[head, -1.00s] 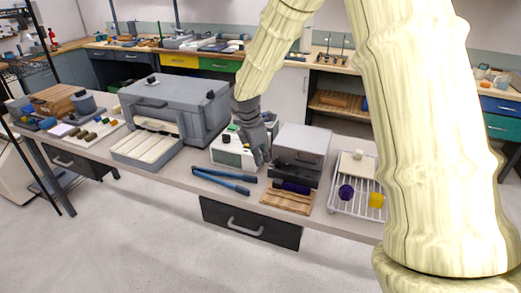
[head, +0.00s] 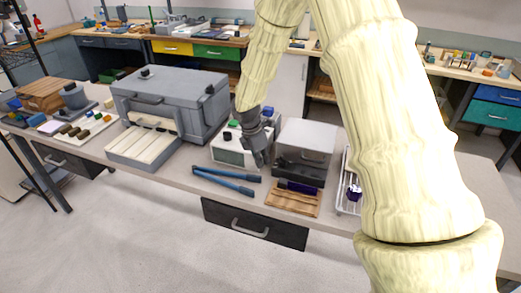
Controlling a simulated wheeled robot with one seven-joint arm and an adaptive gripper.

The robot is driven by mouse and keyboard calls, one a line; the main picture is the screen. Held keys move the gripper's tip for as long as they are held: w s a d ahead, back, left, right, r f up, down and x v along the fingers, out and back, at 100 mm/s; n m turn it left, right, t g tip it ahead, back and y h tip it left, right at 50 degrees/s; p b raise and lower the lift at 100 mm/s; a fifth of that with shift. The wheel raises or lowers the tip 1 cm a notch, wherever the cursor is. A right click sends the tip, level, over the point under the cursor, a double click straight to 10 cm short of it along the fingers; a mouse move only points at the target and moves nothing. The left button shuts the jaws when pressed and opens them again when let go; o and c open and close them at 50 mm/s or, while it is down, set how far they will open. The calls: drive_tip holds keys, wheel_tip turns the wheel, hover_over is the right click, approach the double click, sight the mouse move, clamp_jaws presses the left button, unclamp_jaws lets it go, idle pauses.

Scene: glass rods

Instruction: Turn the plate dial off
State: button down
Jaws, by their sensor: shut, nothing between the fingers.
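A small white device with a dark front panel (head: 229,153) stands on the workbench, between the large grey box and the smaller grey box. It looks like the hot plate, but its dial is hidden or too small to make out. A green spot shows on its top. My gripper (head: 260,160) is shut and empty. It points down at the right front of the white device and covers part of it. I cannot tell whether the fingertips touch the device.
A large grey box (head: 187,97) stands to the left, and a smaller grey box (head: 305,148) close to the right. Blue-handled tongs (head: 225,182) lie in front. A wooden rack (head: 292,200) and a white wire rack (head: 347,202) stand to the right. My arm hides the bench's right part.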

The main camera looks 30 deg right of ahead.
sight(283, 160)
drive_tip(key=shift+s+d+f+p, duration=0.15)
drive_tip(key=shift+d+p, duration=0.15)
drive_tip(key=shift+d, duration=0.4)
drive_tip(key=shift+s+d+f+p, duration=0.2)
drive_tip(key=shift+d+p, duration=0.1)
drive_tip(key=shift+d, duration=0.45)
drive_tip(key=shift+s+d+f+p, duration=0.15)
drive_tip(key=shift+d+p, duration=0.15)
drive_tip(key=shift+d, duration=0.4)
